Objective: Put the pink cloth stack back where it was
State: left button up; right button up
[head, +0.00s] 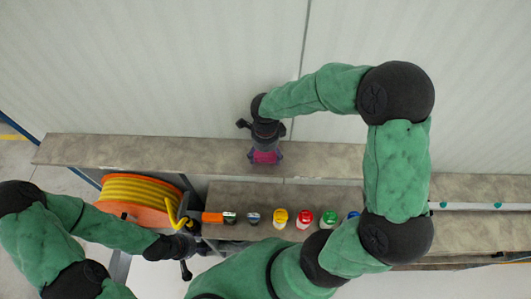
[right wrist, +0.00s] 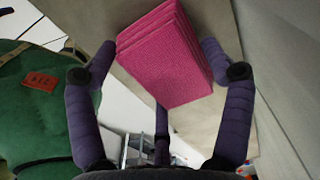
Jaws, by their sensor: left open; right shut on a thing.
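The pink cloth stack (right wrist: 168,55) is large in the right wrist view, between the fingers of my right gripper (right wrist: 160,75). It also shows as a small pink patch (head: 264,157) in the head view, at the upper grey shelf (head: 115,150). My right gripper (head: 264,150) is shut on the stack and points down at this shelf. I cannot tell whether the stack touches the shelf. My left gripper (head: 187,255) is open, low at the left beside the orange reel, with no cloth in it.
An orange reel with yellow hose (head: 140,193) stands left of the lower shelf (head: 300,190). Several small coloured-capped containers, including a yellow one (head: 280,217) and a red one (head: 304,219), line the lower shelf. The upper shelf is clear left of my right gripper. A pale wall rises behind.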

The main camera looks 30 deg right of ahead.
aim_at(265, 154)
jog(key=shift+f, duration=0.2)
jog(key=o, duration=1)
jog(key=shift+r, duration=0.1)
jog(key=shift+r, duration=0.25)
notch_tip(265, 154, up, 12)
jog(key=shift+f+p, duration=0.1)
jog(key=shift+p, duration=0.55)
